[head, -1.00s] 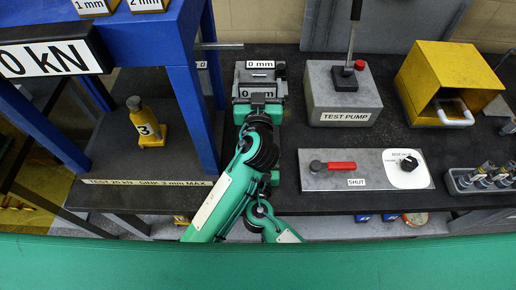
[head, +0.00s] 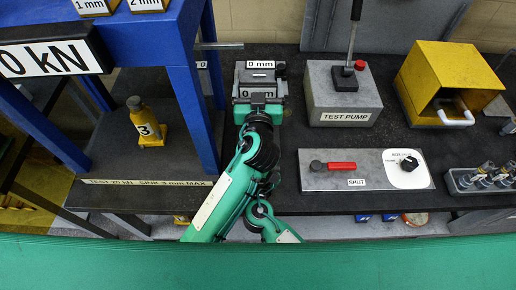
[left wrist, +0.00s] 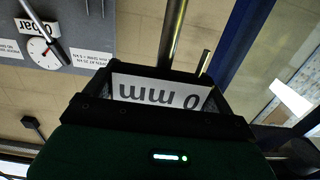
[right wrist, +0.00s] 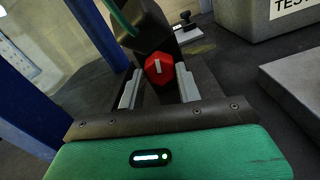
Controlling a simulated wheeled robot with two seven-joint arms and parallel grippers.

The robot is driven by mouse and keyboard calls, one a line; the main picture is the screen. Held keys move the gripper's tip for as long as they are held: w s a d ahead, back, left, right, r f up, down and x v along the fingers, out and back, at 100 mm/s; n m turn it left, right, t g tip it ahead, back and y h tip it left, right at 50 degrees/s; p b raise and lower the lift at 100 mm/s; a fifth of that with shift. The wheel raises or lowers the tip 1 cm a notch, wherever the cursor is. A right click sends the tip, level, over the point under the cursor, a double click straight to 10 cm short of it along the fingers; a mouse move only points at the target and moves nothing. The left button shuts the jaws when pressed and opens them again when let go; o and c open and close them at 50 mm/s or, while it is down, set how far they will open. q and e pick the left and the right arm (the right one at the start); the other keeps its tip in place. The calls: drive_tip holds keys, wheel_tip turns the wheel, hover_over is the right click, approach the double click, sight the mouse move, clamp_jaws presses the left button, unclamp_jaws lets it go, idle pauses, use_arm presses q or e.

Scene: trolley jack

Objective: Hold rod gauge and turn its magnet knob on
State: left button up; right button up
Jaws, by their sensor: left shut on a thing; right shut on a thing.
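The rod gauge (head: 262,75) is a dark grey box with "0 mm" labels, near the back edge of the dark bench in the head view. My left gripper (head: 260,96) is shut on it from the front. In the left wrist view, a "0 mm" label (left wrist: 160,94) shows upside down between the fingers, with a metal rod (left wrist: 174,30) beyond. The red magnet knob (right wrist: 159,68), with a pale mark, sits between the fingers of my right gripper (right wrist: 160,88), which is shut on it. The right gripper and knob cannot be made out in the head view.
A blue press frame (head: 190,105) stands close on the left, with a yellow bottle jack (head: 147,122) under it. A grey test pump (head: 342,95) and a valve panel (head: 366,170) lie to the right. A yellow guard box (head: 452,80) stands farther right.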

drive_tip(key=m, duration=0.4)
drive_tip(key=shift+m, duration=0.3)
drive_tip(key=m, duration=0.3)
drive_tip(key=shift+m, duration=0.3)
drive_tip(key=m, duration=0.3)
drive_tip(key=shift+m, duration=2.1)
drive_tip(key=o, duration=1)
